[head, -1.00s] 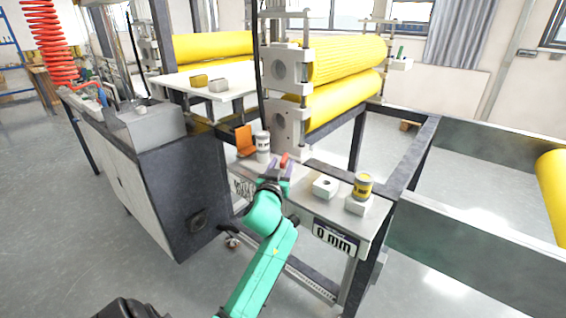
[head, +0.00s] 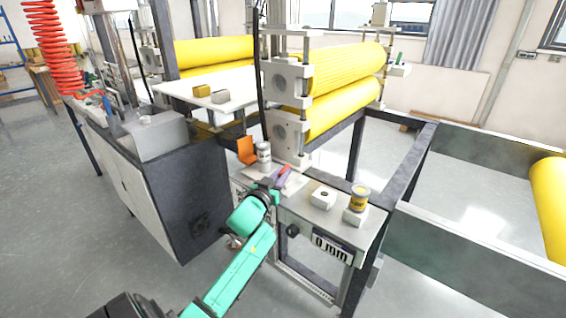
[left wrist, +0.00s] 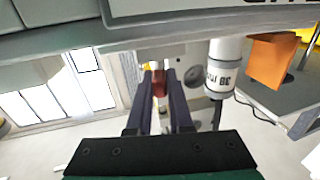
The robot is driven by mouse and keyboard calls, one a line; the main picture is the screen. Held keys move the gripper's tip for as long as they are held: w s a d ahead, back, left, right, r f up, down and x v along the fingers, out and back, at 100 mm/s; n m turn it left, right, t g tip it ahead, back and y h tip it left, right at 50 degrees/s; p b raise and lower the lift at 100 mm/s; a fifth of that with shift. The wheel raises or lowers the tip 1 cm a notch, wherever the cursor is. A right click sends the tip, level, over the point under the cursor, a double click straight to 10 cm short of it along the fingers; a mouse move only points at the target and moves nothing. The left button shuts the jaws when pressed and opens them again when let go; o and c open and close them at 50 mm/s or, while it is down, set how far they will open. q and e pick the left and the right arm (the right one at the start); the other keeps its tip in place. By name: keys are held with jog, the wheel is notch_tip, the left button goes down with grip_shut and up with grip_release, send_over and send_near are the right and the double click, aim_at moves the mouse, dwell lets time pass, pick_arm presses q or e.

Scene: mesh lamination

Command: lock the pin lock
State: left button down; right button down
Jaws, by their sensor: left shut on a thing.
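My left gripper (head: 279,182) is at the front table below the yellow rollers, beside the white cylinder. Its two dark fingers also show in the left wrist view (left wrist: 161,90), closed around a small red piece (left wrist: 159,88). The red piece (head: 284,171) shows as a small spot at the fingertips in the head view. I take it for the pin lock's handle; most of it is hidden between the fingers, and I cannot tell whether the pin is seated. My right gripper is not in view.
A white cylinder (head: 264,155) marked 30 mm and an orange holder (head: 246,150) stand close behind the gripper. To its right are a white block with a hole (head: 323,198) and a yellow can (head: 359,196) on another white block.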

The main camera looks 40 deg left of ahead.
pick_arm(q)
jog(key=shift+a+r+m+h+p, duration=0.1)
jog(key=shift+r+m+h+p, duration=0.15)
jog(key=shift+h, duration=0.25)
jog(key=shift+a+r+m+h+p, duration=0.1)
jog(key=shift+m+h+p, duration=0.1)
jog(key=shift+m+h, duration=0.25)
jog(key=shift+f+m+t+h, duration=0.35)
jog(key=shift+m+h, duration=0.35)
jog(key=shift+h, duration=0.55)
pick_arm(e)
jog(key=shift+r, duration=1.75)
pick_arm(q)
jog(key=c, duration=0.8)
grip_release()
jog(key=shift+s, duration=0.1)
jog(key=s+p, duration=0.1)
jog(key=s, duration=1.3)
jog(key=shift+s, duration=0.2)
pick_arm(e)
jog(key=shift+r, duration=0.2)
